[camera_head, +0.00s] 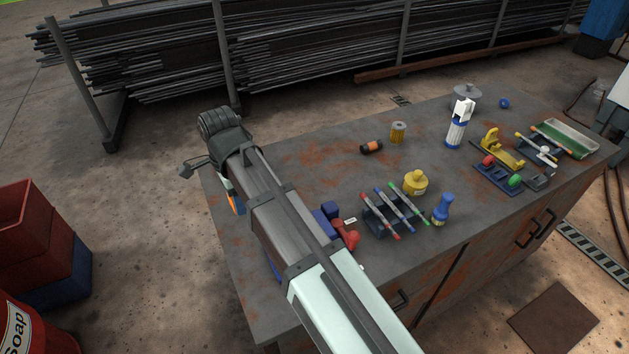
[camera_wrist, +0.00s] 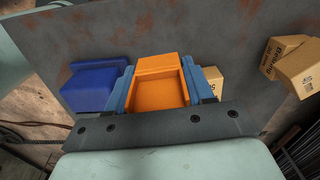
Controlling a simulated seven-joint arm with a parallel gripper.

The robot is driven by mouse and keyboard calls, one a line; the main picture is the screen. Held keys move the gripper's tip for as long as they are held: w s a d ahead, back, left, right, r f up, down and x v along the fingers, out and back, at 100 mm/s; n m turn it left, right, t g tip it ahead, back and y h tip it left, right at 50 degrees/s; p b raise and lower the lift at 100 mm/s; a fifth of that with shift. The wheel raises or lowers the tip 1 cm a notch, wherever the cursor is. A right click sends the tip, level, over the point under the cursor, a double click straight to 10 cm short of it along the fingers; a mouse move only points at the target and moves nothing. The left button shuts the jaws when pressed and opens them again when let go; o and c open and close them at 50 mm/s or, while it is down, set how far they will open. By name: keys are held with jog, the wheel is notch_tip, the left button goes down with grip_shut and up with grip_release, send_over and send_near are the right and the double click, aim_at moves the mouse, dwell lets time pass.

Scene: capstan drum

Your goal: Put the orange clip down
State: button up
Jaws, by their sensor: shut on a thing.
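The orange clip (camera_wrist: 162,65) sits between the two blue fingers of my gripper (camera_wrist: 163,88) in the wrist view. My gripper is shut on it. The grey, rust-stained bench top (camera_wrist: 205,30) shows beyond the clip; I cannot tell how large the gap between them is. In the head view a small part of the orange clip (camera_head: 240,207) shows beside my arm, at the left end of the bench (camera_head: 290,160). My arm hides most of the gripper there.
A blue bin (camera_wrist: 90,88) lies left of the clip in the wrist view, and cardboard boxes (camera_wrist: 292,62) lie right.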

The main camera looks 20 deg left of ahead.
aim_at(489, 201)
jog(key=w+d+m, duration=0.3)
jog(key=w+d, duration=0.6)
jog(key=d, duration=0.5)
jog(key=w+d+m, duration=0.3)
jog(key=w+d, duration=0.6)
jog(key=d, duration=0.5)
jog(key=w+d+m, duration=0.2)
jog(key=w+d, duration=0.7)
jog(key=d, duration=0.5)
jog(key=shift+w+m, duration=0.25)
jog(key=shift+m, duration=0.15)
jog(key=w+d+m, duration=0.3)
jog(key=d+m, duration=0.2)
jog(key=d, duration=0.6)
jog(key=w+d+m, duration=0.2)
jog(key=d+m, duration=0.3)
jog(key=d, duration=0.6)
jog(key=shift+a+f, duration=0.2)
jog(key=shift+f, duration=4.65)
jog(key=shift+f, duration=0.1)
